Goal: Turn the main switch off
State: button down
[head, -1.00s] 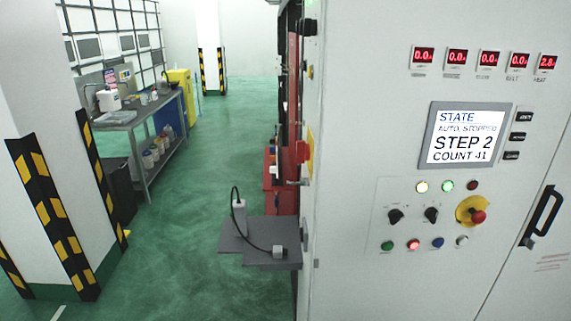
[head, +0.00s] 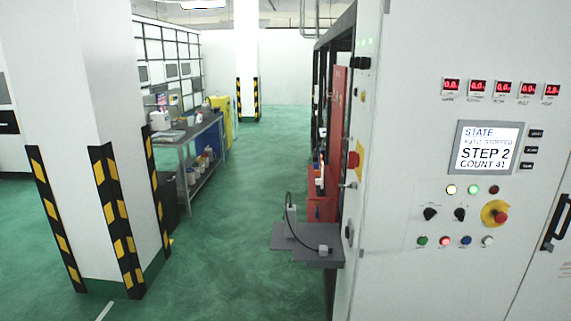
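A red switch handle on a yellow plate, which looks like the main switch (head: 354,160), is on the narrow left side face of the big light-grey control cabinet (head: 420,270). I see it nearly edge-on, so whether it stands at on or off cannot be told. The cabinet front carries a lit screen (head: 486,148) reading "STATE AUTO. STOPPED STEP 2 COUNT 41". A red mushroom button on a yellow disc (head: 496,214) and two black rotary knobs are below it. My gripper is not in view.
A grey shelf (head: 318,255) with a small cabled device (head: 290,220) juts out left of the cabinet. A pillar with black-yellow guards (head: 115,218) stands at left, with a workbench (head: 188,134) behind it. The green floor (head: 225,250) between is clear.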

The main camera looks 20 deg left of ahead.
aim_at(353, 158)
jog(key=u, duration=0.4)
jog(key=i, duration=0.5)
jog(key=u, duration=1.25)
jog(key=i, duration=2.6)
jog(key=u, duration=1.9)
jog(key=i, duration=0.45)
jog(key=z, duration=3.4)
